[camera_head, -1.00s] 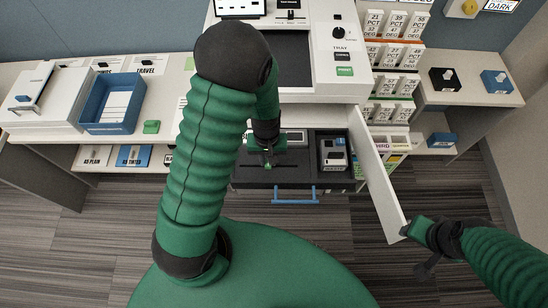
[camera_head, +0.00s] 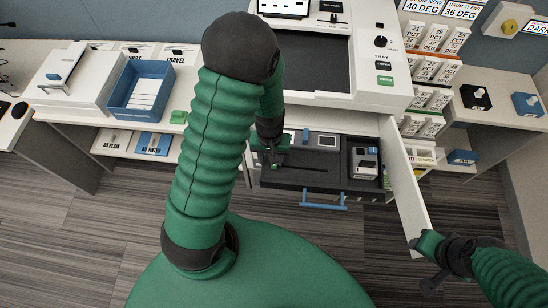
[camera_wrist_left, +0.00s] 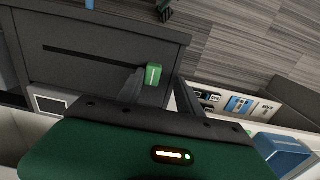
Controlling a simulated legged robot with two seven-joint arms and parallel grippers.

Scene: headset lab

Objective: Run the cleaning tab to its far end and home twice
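The green cleaning tab (camera_wrist_left: 153,74) stands at one end of a long dark slot (camera_wrist_left: 95,58) in the black tray (camera_wrist_left: 115,30). In the head view the bare slot (camera_head: 308,168) runs to the right of my left gripper (camera_head: 272,160), so the tab is at its left end. In the left wrist view my left gripper (camera_wrist_left: 158,92) has its fingers apart around the tab; one finger is close beside it, and I cannot tell whether they touch. My right gripper (camera_head: 426,246) is at the lower end of the open white door (camera_head: 404,180); its fingers are unclear.
The tray has a blue handle (camera_head: 323,201) at its front and a small boxed unit (camera_head: 366,163) at its right. The white printer (camera_head: 330,97) stands above. A blue bin (camera_head: 141,90) is on the left counter. The striped floor in front is clear.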

